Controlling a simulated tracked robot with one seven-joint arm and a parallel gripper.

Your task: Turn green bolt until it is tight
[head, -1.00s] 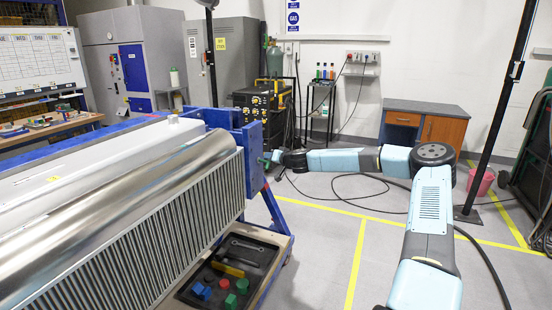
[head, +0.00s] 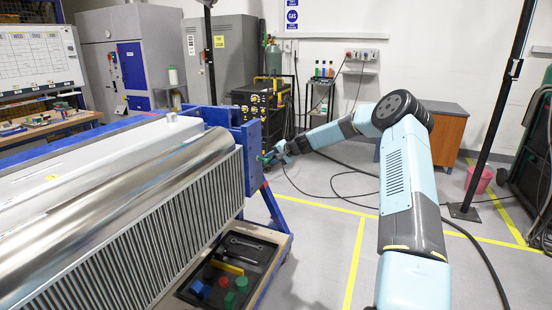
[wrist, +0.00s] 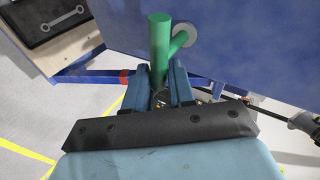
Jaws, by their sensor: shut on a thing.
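The green bolt (wrist: 159,45) shows in the wrist view as a thick green bar with a side shaft running to a grey round disc (wrist: 188,35) on the blue frame. My gripper (wrist: 158,78) is shut on the near end of the green bar, with one blue finger on each side. The far end of the bar sticks out beyond the fingertips. In the head view my gripper (head: 271,157) is at the right end of the blue frame (head: 247,140). The bolt is small there and mostly hidden by the gripper. I cannot tell how deep the bolt sits.
A long metal cylinder with a ribbed front (head: 150,210) lies along the frame. Below it, a dark tray (head: 262,258) holds a wrench and several coloured blocks. A cart with black machines (head: 262,105) stands behind the frame. Floor to the right is mostly clear, with cables.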

